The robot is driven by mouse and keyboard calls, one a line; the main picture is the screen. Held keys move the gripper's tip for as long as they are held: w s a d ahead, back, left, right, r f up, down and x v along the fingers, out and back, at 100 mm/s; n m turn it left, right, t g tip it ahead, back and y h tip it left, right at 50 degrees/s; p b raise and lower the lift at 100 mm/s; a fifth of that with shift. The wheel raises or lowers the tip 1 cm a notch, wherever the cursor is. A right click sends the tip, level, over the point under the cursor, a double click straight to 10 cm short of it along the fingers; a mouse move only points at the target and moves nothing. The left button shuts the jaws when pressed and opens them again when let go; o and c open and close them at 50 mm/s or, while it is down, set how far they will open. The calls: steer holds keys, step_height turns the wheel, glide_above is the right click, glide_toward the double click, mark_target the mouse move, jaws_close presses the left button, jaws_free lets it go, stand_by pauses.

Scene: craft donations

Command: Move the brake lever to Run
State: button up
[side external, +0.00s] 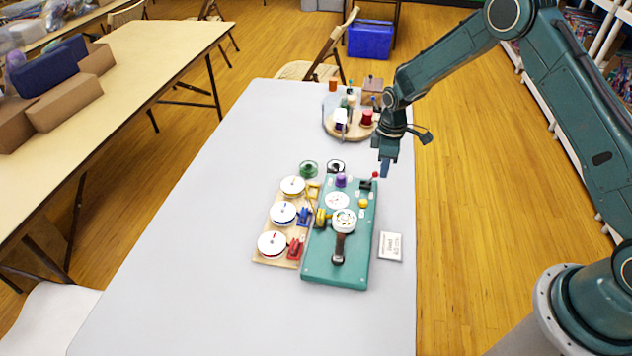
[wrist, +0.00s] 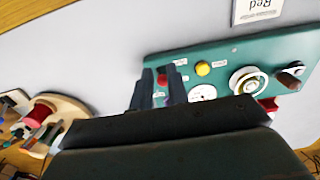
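The teal machine board (side external: 318,262) lies on the grey table. The brake lever (side external: 375,175), with a red knob on a dark base, stands at the board's far right corner. My gripper (side external: 385,172) points down just beside the knob, very close to it. In the wrist view my gripper (wrist: 160,74) has its two dark fingers apart, with the red knob (wrist: 162,80) showing between them. I cannot tell whether the fingers touch it. Small white labels lie near the lever, but I cannot read them. The lever's exact setting is unclear.
The board also carries a yellow knob (side external: 363,203), a purple piece (side external: 341,180) and a round dial with a dark handle (side external: 338,250). A spool rack (side external: 263,257) adjoins it on the left. A card (side external: 391,246) lies right. A round wooden tray (side external: 333,131) stands behind.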

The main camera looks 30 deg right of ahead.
steer(key=shift+r, duration=2.05)
